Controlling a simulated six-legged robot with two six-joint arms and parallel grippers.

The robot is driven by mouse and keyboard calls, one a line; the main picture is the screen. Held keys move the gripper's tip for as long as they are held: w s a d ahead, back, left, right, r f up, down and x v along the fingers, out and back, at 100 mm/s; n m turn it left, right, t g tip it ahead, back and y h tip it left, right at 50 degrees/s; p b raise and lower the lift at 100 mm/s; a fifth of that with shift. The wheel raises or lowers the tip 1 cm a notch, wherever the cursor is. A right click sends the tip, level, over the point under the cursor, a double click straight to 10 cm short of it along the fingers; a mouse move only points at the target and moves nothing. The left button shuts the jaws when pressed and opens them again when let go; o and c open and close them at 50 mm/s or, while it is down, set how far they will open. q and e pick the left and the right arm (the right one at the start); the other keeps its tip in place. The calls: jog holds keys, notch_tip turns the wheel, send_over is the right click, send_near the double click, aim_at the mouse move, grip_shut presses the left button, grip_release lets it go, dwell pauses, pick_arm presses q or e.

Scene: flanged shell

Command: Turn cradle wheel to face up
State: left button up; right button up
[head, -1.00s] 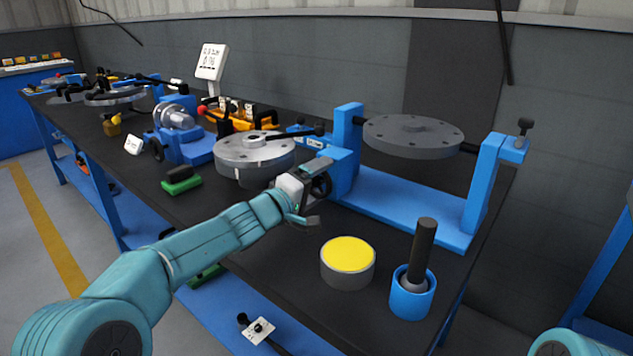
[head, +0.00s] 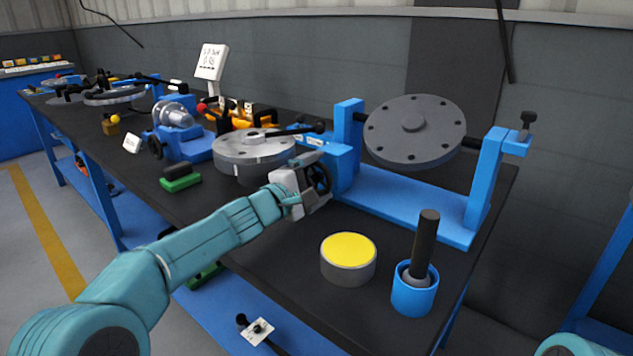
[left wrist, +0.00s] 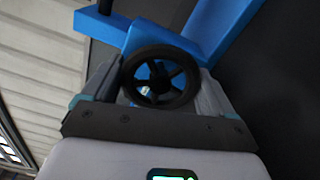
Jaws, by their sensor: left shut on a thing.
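The blue cradle (head: 405,196) stands on the bench with a grey flanged disc (head: 428,148) held between its two posts. The disc is tilted, its flat face with a hub and bolt holes turned partly toward me. The small black cradle wheel (head: 319,180) sits at the cradle's left end. My left gripper (head: 312,184) is shut on this wheel. In the left wrist view the spoked wheel (left wrist: 160,77) lies between the two fingers (left wrist: 160,88), in front of the blue gearbox. My right gripper is not in view; only a bit of my right arm shows at the lower right.
A yellow-topped round can (head: 348,262) and a blue cup (head: 413,292) holding a black-handled tool stand near the front edge. A grey round fixture (head: 252,160) stands just left of the cradle. A green block (head: 180,182) lies farther left.

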pick_arm(q)
jog(key=n, duration=0.4)
jog(key=shift+n, duration=0.4)
jog(key=n, duration=0.3)
jog(key=shift+n, duration=0.3)
jog(key=n+p, duration=0.1)
jog(key=n, duration=0.2)
jog(key=shift+r+n, duration=0.1)
jog(key=shift+n, duration=0.2)
jog(key=n+p, duration=0.1)
jog(key=n, duration=0.2)
jog(key=shift+n+p, duration=0.3)
jog(key=shift+p, duration=0.1)
jog(key=n+p, duration=0.2)
jog(key=n, duration=0.1)
jog(key=shift+r+n, duration=0.1)
jog(key=shift+n, duration=0.3)
jog(key=n+p, duration=0.3)
jog(key=shift+n, duration=0.3)
jog(key=n+p, duration=0.4)
jog(key=shift+n+p, duration=0.3)
jog(key=shift+n, duration=0.1)
jog(key=shift+n+p, duration=0.8)
jog(key=shift+n, duration=0.1)
